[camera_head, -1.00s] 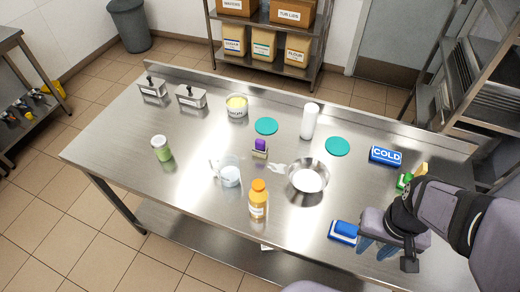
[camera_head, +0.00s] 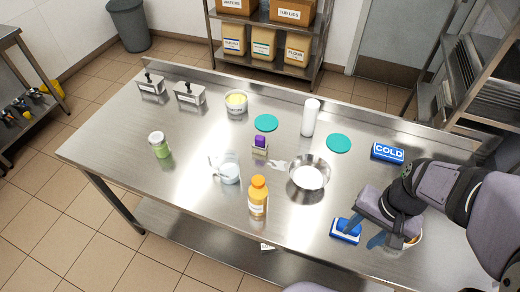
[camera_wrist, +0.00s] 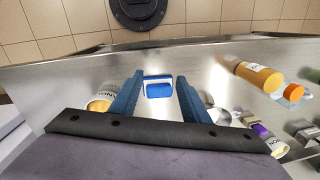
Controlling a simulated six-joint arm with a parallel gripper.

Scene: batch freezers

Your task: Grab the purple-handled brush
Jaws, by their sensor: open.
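The purple-handled brush (camera_head: 260,143) stands near the middle of the steel table, with its purple part on top and a pale labelled base. It also shows at the lower right of the wrist view (camera_wrist: 262,131), outside my fingers. My gripper (camera_head: 363,232) is at the front right of the table, well to the right of the purple-handled brush. Its blue fingers are apart in the wrist view (camera_wrist: 160,82). A blue-and-white block-like item (camera_head: 346,230) shows between and beyond them; I cannot tell whether they touch it.
A steel bowl (camera_head: 309,176), an orange-capped bottle (camera_head: 258,198) and a clear jug (camera_head: 228,170) stand around the purple-handled brush. A white cylinder (camera_head: 310,117) and teal discs (camera_head: 338,143) are behind. A blue COLD pack (camera_head: 388,152) lies at right. The table's left front is clear.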

